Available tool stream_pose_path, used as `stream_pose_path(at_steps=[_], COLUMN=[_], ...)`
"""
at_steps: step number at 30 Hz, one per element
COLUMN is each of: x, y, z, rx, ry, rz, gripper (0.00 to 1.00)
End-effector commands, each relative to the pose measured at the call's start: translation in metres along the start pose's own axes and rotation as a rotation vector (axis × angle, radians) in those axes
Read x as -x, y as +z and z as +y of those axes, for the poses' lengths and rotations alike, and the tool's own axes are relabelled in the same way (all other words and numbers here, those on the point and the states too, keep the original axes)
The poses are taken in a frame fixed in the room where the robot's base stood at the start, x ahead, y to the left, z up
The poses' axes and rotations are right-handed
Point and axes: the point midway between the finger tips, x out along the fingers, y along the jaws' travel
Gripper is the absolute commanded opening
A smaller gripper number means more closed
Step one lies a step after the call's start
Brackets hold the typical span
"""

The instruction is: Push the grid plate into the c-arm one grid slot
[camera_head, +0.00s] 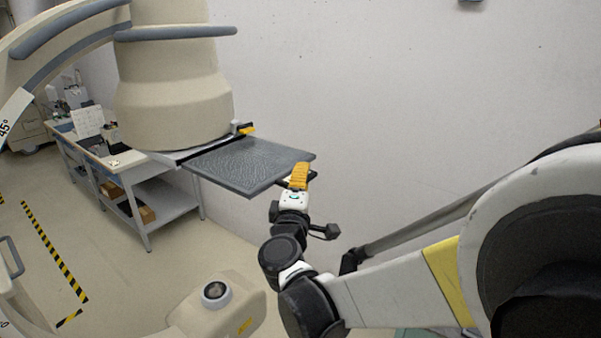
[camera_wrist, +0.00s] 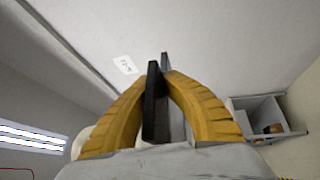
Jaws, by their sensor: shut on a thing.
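The grid plate (camera_head: 245,165) is a flat dark grey square with a pale pattern on top. It lies about level, its far left edge at the slot (camera_head: 190,152) under the beige c-arm housing (camera_head: 172,85). Most of the plate shows outside the housing; how far it reaches in is hidden. My gripper (camera_head: 299,180), with yellow fingers, is at the plate's near right edge. In the wrist view my gripper (camera_wrist: 160,100) is shut on a thin dark upright piece (camera_wrist: 153,95), which seems to be the plate's edge or handle.
A yellow-orange piece (camera_head: 246,131) sits beside the slot. A white table (camera_head: 165,190) with a lower shelf stands behind, below the plate. A beige unit with a round dark knob (camera_head: 215,292) is low in front. The wall (camera_head: 400,90) is bare.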

Motion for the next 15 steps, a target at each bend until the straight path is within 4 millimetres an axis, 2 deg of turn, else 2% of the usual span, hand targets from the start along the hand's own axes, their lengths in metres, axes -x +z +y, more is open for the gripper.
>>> stream_pose_path(at_steps=[15], x=[-0.0022], y=[-0.0040], z=[-0.0007], rx=[-0.001], ry=[0.000], rz=[0.000], gripper=[0.00])
